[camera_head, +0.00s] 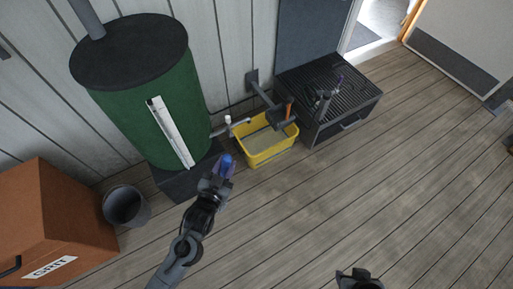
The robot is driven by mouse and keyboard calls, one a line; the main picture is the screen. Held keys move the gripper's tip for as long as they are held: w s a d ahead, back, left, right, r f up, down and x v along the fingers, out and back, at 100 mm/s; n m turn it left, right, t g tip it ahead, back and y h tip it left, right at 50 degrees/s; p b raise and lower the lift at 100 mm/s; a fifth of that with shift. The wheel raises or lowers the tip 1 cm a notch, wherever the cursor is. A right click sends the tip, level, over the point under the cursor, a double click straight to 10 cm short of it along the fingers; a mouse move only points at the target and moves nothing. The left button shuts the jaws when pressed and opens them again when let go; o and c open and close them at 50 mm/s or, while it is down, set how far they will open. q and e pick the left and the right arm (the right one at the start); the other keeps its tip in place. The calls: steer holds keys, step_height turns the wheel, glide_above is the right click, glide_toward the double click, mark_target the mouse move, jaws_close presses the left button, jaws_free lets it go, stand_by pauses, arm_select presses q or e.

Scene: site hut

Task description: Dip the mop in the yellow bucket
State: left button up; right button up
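The yellow bucket (284,150) stands on the plank floor against the wall, open at the top, with a greyish inside. My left gripper (218,178) is in front of the bucket and to its left in the picture. A small blue and purple piece (226,163) shows at its tip; I cannot tell whether it is held or part of the gripper. No mop can be clearly made out. My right gripper (358,278) is partly in view at the bottom edge, away from the bucket; its fingers are not clear.
A green drum (130,115) with a dark lid stands left of the bucket. A grey slatted stand (325,95) is close on the bucket's right, with a dark bracket and an orange piece near its rim. A grit box (75,210) and grey bin (125,207) are left.

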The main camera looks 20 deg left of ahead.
arm_select(q)
step_height(320, 180, down, 12)
steer(key=b, duration=0.6)
steer(key=shift+r, duration=0.25)
stand_by(0.6)
step_height(320, 180, up, 4)
steer(key=p, duration=0.4)
steer(key=shift+p, duration=0.35)
